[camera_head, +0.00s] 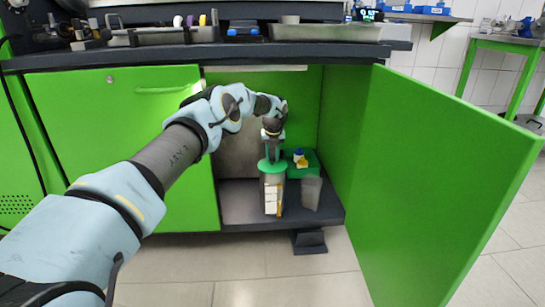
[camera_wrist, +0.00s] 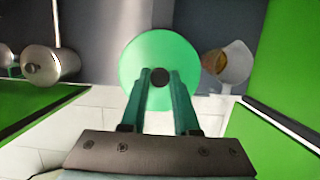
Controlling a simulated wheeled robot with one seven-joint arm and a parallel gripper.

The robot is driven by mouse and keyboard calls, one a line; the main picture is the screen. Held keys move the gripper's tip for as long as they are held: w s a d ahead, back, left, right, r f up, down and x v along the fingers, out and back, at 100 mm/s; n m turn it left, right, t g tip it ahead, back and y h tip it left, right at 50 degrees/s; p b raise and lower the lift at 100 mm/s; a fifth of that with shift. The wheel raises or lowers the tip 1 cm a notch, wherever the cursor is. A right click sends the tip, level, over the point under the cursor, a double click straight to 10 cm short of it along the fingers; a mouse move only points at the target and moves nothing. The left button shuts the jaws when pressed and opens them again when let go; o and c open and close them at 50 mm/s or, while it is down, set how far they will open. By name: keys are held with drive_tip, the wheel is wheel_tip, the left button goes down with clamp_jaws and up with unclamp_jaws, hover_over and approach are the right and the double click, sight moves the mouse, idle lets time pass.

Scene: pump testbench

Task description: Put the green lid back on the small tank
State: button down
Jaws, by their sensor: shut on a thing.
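The round green lid (camera_head: 272,166) is at the top of the small tank (camera_head: 272,197), which stands upright on the cabinet floor and has white labels on its front. I cannot tell whether the lid rests on the tank or is slightly above it. In the wrist view the lid (camera_wrist: 135,65) fills the middle, with a dark knob (camera_wrist: 160,77) at its centre. My gripper (camera_wrist: 160,75) is shut on that knob, and it also shows in the head view (camera_head: 273,154) reaching down from above. The lid hides the tank in the wrist view.
A grey cup (camera_head: 311,193) stands right of the tank. A green box (camera_head: 312,165) with a small bottle (camera_head: 299,157) on it is behind. The open green door (camera_head: 440,170) bounds the right side. A metal cylinder (camera_wrist: 45,65) shows left in the wrist view.

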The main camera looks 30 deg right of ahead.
idle(0.8)
drive_tip(key=shift+c, duration=0.5)
unclamp_jaws()
drive_tip(key=shift+f, duration=0.1)
drive_tip(key=shift+r+p, duration=2.2)
drive_tip(key=shift+r, duration=1.35)
clamp_jaws()
